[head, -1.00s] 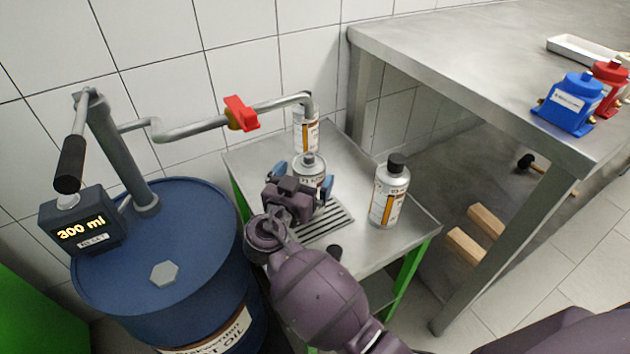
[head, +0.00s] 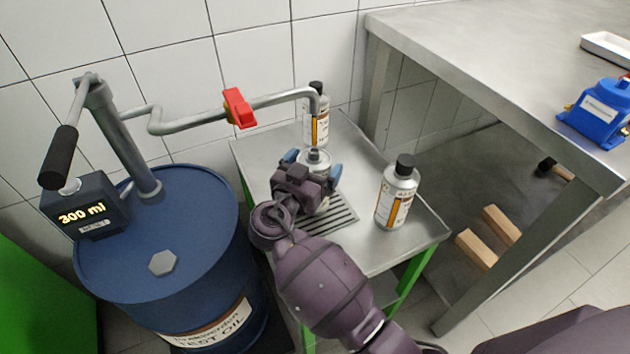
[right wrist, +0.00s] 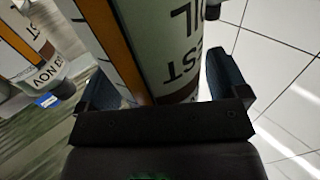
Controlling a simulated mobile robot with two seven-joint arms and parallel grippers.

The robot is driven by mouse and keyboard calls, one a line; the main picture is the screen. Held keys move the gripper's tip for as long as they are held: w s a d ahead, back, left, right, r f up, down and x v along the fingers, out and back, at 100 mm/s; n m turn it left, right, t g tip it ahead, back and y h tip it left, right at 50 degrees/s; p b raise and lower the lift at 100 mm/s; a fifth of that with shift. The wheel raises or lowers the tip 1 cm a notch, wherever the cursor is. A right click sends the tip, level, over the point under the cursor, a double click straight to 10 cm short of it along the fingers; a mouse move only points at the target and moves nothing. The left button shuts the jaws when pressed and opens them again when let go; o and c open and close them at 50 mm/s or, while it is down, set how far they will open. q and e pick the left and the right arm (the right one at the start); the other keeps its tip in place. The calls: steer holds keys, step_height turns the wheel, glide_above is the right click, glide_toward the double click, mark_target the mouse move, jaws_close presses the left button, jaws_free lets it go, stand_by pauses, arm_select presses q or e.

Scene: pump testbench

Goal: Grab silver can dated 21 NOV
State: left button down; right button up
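Three silver cans with white and orange labels stand on the small steel table. The middle can (head: 315,158) has no black cap and stands beside the drain grate; its label fills the right wrist view (right wrist: 170,50), with part of "TEST OIL" upside down. My right gripper (head: 313,166) is around this can, one blue fingertip on each side, with a gap at one finger. A black-capped can (head: 397,193) stands at the right, another (head: 316,118) at the back under the pipe. In the wrist view, another can (right wrist: 40,70) shows "NOV"; its day is unclear. My left gripper is out of view.
A blue oil drum (head: 190,250) with a pump and "300 ml" display (head: 83,214) stands left. The pump pipe (head: 190,127) with a red valve (head: 239,107) reaches over the table. A higher steel bench (head: 480,60) stands right.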

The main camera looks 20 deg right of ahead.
steer(key=c, duration=1.4)
steer(key=shift+r, duration=0.1)
steer(key=shift+c, duration=1.1)
steer(key=shift+d, duration=0.1)
